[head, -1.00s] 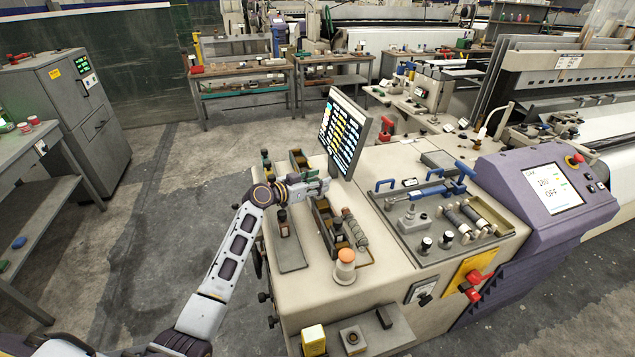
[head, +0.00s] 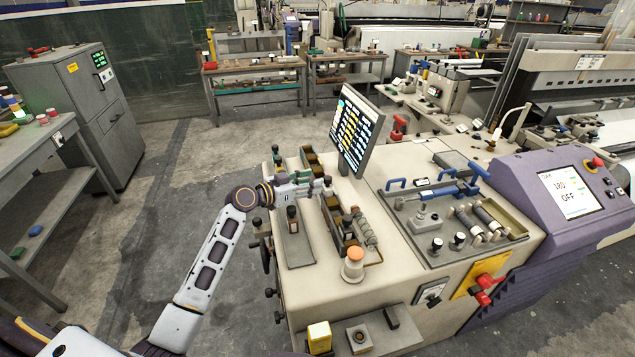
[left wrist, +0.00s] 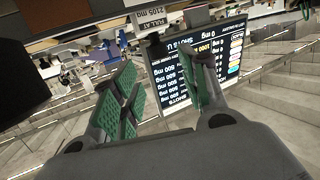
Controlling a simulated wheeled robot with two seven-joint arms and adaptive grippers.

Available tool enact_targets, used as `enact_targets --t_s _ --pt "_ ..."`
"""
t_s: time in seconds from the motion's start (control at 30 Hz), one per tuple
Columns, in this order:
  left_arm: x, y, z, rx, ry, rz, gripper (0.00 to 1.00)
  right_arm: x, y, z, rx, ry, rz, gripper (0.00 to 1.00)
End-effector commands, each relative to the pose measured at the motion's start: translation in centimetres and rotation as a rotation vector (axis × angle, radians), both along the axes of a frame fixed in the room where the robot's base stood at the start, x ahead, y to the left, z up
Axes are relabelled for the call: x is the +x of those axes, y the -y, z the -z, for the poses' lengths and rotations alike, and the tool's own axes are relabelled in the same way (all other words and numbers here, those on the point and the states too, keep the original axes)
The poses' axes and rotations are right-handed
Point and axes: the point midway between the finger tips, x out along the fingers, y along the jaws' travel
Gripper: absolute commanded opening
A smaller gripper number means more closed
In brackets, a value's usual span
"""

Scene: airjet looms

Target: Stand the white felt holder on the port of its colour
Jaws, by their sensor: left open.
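My left gripper (head: 320,184) is open, above the left part of the cream machine top (head: 312,262). Its green-padded fingers, also in the left wrist view (left wrist: 165,88), hold nothing there. In the head view, a small dark-topped piece (head: 293,214) stands on a grey plate near the gripper. I cannot tell which small piece is the white felt holder or which port is white. The arm hides part of the machine top. My right gripper is not in view.
A tilted monitor (head: 357,130) stands close behind the gripper and fills much of the left wrist view (left wrist: 180,70). An orange-topped knob (head: 353,262) stands in front of the long tray. A purple console (head: 560,200) is at the right.

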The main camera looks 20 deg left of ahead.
Motion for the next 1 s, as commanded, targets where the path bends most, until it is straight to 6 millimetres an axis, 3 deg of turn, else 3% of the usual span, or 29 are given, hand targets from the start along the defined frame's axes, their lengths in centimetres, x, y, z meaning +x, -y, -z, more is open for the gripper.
enact_targets --t_s 0.4,0.73,1.0 --pt "-3.2 -2.1 -0.8 0.002 0.001 0.000 0.44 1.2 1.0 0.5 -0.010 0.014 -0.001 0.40" --pt "-3.6 -2.3 -0.9 0.001 0.000 0.001 0.44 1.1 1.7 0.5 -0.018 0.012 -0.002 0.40" --pt "-3.6 -2.3 -0.9 0.001 0.001 0.000 0.44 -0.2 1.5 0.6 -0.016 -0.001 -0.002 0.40"
